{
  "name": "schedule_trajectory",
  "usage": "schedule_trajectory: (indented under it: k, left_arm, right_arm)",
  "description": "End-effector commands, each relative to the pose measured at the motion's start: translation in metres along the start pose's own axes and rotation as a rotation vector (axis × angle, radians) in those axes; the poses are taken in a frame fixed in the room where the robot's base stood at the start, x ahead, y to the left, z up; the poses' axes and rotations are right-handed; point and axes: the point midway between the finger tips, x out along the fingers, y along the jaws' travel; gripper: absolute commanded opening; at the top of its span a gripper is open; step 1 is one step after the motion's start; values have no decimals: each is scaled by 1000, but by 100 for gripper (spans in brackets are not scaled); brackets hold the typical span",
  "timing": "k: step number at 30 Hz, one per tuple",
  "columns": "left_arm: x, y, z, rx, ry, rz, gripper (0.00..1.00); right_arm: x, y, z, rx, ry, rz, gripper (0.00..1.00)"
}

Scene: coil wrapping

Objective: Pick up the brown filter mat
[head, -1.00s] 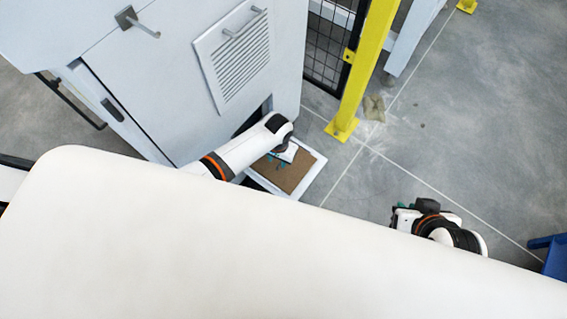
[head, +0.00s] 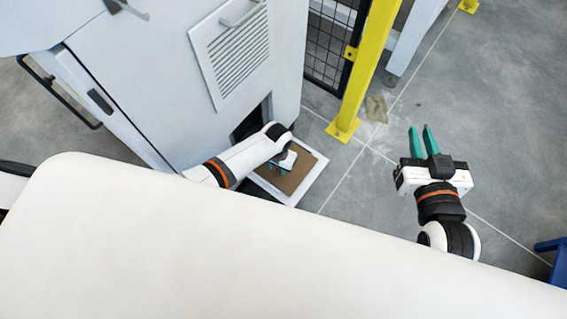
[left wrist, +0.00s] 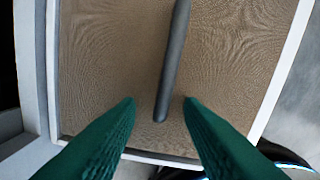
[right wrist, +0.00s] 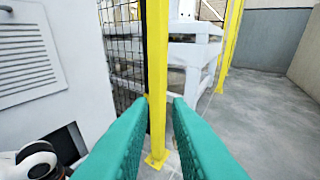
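The brown filter mat (head: 296,176) lies in a white frame (head: 312,184) at the foot of the grey cabinet, below its dark opening. In the left wrist view the mat (left wrist: 105,70) fills most of the picture, with a dark bar-shaped handle (left wrist: 174,65) across its middle. My left gripper (left wrist: 160,105) is open over the mat, its green fingers on either side of the handle's lower end. I cannot tell whether the fingers touch the mat. My right gripper (head: 422,130) is open and empty over the floor at the right; its fingers (right wrist: 160,103) show in the right wrist view.
The cabinet (head: 170,85) with a louvred panel (head: 236,50) stands at the left. A yellow post (head: 368,70) and a black mesh fence (head: 330,50) stand behind the mat. A blue object (head: 552,255) is at the right edge. The floor between is clear.

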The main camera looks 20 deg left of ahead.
Motion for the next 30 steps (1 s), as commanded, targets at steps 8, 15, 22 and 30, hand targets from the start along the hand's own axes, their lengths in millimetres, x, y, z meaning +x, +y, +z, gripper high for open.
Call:
schedule_trajectory:
  k: [8,15,22,30]
  left_arm:
    - [0,0,0,0,0,0,30]
    - [0,0,0,0,0,0,0]
    - [0,0,0,-1,0,0,0]
    - [-6,0,0,-1,-1,0,0]
  right_arm:
    - [0,0,1,0,-7,0,17]
    - [0,0,1,0,-5,0,17]
    - [0,0,1,0,-4,0,17]
    - [-2,-1,-9,0,64,-3,17]
